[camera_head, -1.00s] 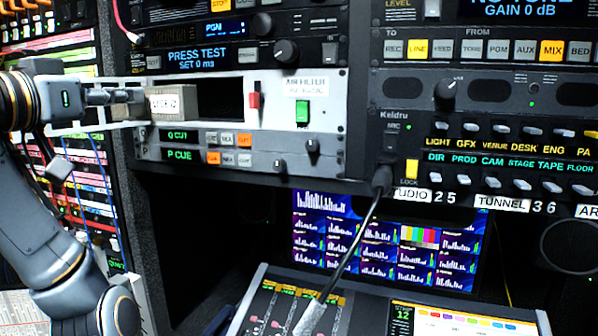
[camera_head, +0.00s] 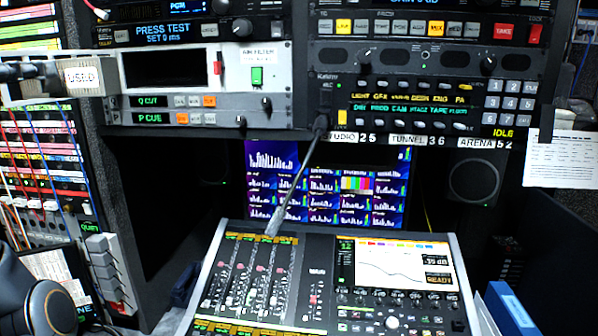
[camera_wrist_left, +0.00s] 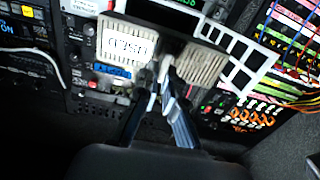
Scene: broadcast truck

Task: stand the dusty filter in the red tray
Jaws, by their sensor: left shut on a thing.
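The filter (camera_head: 84,77), a pale block with a label that seems to read USED, is at the left in the head view. It also shows in the left wrist view (camera_wrist_left: 123,40), with ribbed pale sides. My left gripper (camera_head: 52,72) is shut on it and holds it left of the open dark slot (camera_head: 165,69) in the white rack panel. In the left wrist view the fingers (camera_wrist_left: 163,78) meet at the filter's near side. I see no red tray in these frames. My right gripper is not in view.
A mixing console (camera_head: 285,275) with a lit screen fills the lower middle. Monitors (camera_head: 335,185) stand behind it. A patch bay with cables (camera_head: 40,160) is at the left. A slim microphone arm (camera_head: 297,180) stands before the rack. A blue box (camera_head: 511,308) is at lower right.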

